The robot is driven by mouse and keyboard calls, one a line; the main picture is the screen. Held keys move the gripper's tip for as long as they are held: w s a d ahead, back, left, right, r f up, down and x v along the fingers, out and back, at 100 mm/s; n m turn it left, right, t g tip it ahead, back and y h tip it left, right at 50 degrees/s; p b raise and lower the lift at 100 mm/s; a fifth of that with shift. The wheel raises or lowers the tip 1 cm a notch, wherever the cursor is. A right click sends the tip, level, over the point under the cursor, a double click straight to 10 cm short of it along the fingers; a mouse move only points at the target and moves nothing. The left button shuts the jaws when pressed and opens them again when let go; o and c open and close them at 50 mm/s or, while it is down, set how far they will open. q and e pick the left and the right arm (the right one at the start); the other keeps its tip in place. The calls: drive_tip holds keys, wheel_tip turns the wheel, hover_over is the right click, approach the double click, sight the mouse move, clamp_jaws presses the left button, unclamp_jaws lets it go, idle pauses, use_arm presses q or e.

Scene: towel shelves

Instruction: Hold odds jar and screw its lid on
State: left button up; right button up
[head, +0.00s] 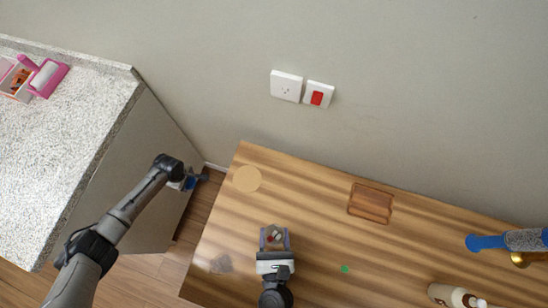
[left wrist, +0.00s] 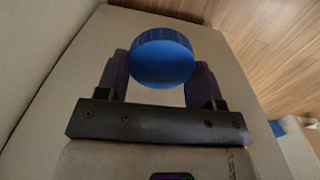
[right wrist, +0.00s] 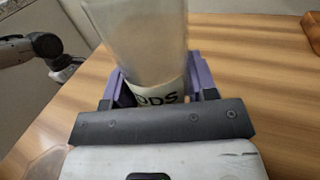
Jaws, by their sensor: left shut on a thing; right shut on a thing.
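The odds jar (head: 276,235) is clear and lidless, with small red and pale bits visible through its top in the head view. In the right wrist view the jar (right wrist: 140,35) rises between the fingers, with a white label partly reading "DS". My right gripper (head: 275,248) is shut around the jar over the wooden table. The blue round lid (left wrist: 162,58) is between the fingers of my left gripper (left wrist: 160,75), which is shut on it. In the head view my left gripper (head: 193,182) holds it left of the table's edge, well apart from the jar.
On the wooden table (head: 310,220) are a tan disc (head: 247,179), a wooden tray (head: 370,203), a small green spot (head: 345,268) and a translucent patch (head: 221,263). A bottle (head: 455,296) and a blue-handled tool (head: 490,242) are at the right. A speckled counter (head: 70,130) stands left.

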drive_tip(key=shift+c, duration=1)
drive_tip(key=shift+r, duration=0.1)
